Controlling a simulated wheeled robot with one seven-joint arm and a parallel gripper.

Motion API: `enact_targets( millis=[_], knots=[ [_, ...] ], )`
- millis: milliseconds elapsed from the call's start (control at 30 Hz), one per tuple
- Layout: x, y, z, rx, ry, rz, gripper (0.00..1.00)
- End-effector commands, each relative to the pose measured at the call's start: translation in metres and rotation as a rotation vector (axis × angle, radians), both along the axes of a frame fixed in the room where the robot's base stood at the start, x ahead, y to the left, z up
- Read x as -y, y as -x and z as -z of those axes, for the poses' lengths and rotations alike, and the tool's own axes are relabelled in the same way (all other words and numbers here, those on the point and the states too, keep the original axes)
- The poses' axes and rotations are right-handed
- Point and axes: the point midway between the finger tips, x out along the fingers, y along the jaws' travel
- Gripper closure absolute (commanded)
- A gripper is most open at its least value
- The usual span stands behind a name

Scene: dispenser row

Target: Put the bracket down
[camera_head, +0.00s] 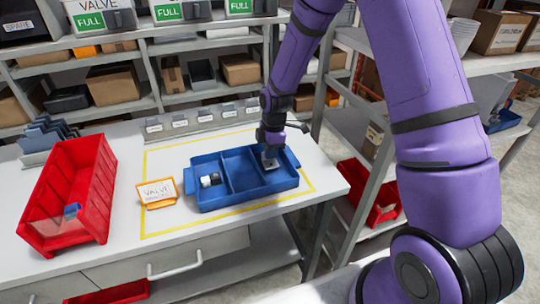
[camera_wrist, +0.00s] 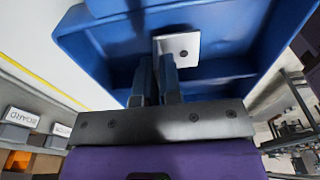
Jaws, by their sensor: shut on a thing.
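The bracket (camera_head: 270,164) is a small light-grey metal piece at the right compartment of the blue tray (camera_head: 218,204). In the wrist view the bracket (camera_wrist: 178,49) shows as a pale plate with a dark hole, just beyond the fingertips. My gripper (camera_head: 268,152) points down over that compartment. Its two dark fingers (camera_wrist: 157,68) are close together and shut on the bracket. Part of the bracket is hidden by the fingers, and I cannot tell whether it touches the tray floor.
A white and dark part (camera_head: 210,180) lies in the tray's left compartment; the middle one looks empty. An orange-edged valve card (camera_head: 157,192) stands left of the tray. A red bin (camera_head: 84,190) is further left. Labelled holders (camera_head: 203,118) line the table's back edge.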

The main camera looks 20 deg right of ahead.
Motion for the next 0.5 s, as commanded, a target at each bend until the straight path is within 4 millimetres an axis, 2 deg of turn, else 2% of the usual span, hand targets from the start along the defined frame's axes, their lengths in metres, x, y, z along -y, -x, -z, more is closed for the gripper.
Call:
enact_targets(
  millis=[100, 467, 500],
  knots=[
    [0.000, 0.000, 0.015, -0.002, 0.000, -0.001, 1.00],
    [0.000, 0.000, 0.019, 0.001, 0.000, 0.000, 1.00],
    [0.000, 0.000, 0.019, 0.001, 0.000, 0.000, 0.90]
  ],
)
